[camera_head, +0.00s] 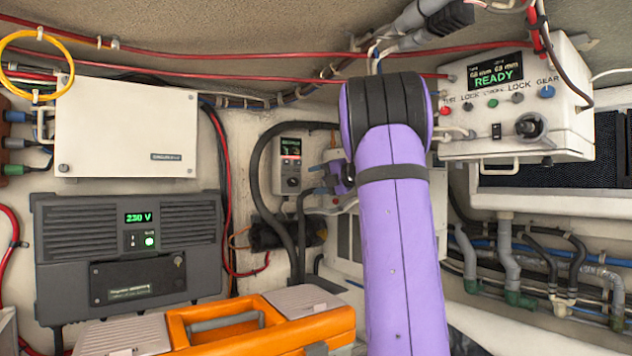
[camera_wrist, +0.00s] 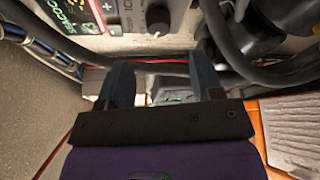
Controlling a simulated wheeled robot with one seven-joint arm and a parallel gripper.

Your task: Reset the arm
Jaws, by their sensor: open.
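My purple arm stands in the middle of the head view and bends at a black joint near the top. My gripper (camera_wrist: 161,66) shows in the wrist view with its two dark fingers apart and nothing seen between them. In the head view only a small part of it (camera_head: 342,178) shows, beside the arm and right of a small grey control box (camera_head: 290,166). That box, with a lit display and a knob, also shows in the wrist view (camera_wrist: 125,17), just beyond the fingertips. I cannot tell whether they touch anything.
An orange toolbox (camera_head: 262,338) stands low in front. A dark 230 V unit (camera_head: 130,255) and a white cabinet (camera_head: 125,130) hang on the left. A white READY box (camera_head: 515,105) is at upper right, close to my arm. Hoses and cables (camera_head: 262,165) surround the small box.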

